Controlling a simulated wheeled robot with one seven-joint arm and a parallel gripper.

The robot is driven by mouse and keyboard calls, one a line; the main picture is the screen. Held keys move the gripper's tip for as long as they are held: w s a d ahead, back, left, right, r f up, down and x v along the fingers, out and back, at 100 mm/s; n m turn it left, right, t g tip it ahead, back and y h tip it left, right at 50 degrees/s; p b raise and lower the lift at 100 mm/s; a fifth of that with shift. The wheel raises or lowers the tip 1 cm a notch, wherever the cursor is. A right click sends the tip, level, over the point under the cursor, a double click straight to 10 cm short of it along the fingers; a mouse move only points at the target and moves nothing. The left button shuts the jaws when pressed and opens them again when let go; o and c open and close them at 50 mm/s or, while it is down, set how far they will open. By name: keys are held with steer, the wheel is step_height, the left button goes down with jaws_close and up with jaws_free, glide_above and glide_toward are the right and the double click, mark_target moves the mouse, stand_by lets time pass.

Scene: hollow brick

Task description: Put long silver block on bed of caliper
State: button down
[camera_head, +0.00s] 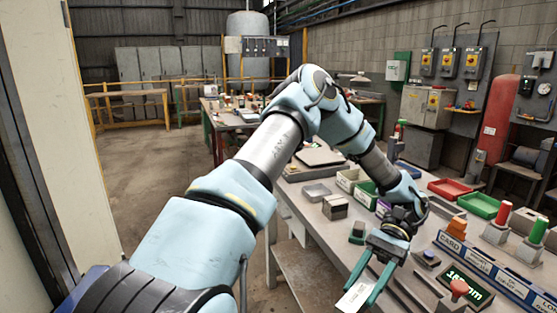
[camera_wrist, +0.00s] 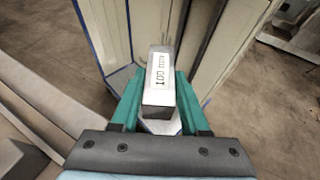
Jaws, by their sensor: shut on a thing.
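My gripper (camera_head: 361,292) is shut on the long silver block (camera_head: 352,299), holding it between two teal fingers near the front edge of the workbench (camera_head: 320,235). In the wrist view the block (camera_wrist: 158,75) sits between the fingers of the gripper (camera_wrist: 160,88), its white "100 mm" label facing the camera and its long side running away from the palm. I cannot clearly make out the caliper's bed; part of that area is at the frame's lower edge.
Several trays, including a red one (camera_head: 450,188) and a green one (camera_head: 479,205), lie at the back of the bench. Red (camera_head: 504,212), orange (camera_head: 457,226) and green (camera_head: 539,230) upright pieces stand behind blue label strips at right. A grey block (camera_head: 335,207) sits left.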

steer(key=w+a+f+m+t+h, duration=0.1)
steer(key=w+a+f+m+t, duration=0.2)
steer(key=w+a+m+t, duration=0.4)
steer(key=w+a+f+m+t+h, duration=0.1)
steer(key=w+a+f+m+t, duration=0.3)
steer(key=w+a+m+t, duration=0.3)
steer(key=w+a+f+m+t+h, duration=0.1)
steer(key=w+a+f+m+t, duration=0.3)
steer(key=w+a+m+t, duration=0.3)
steer(key=w+a, duration=0.3)
steer(key=a, duration=0.4)
steer(key=shift+w+f, duration=0.2)
steer(key=shift+w, duration=0.1)
steer(key=shift+d+r, duration=0.1)
steer(key=shift+d, duration=0.1)
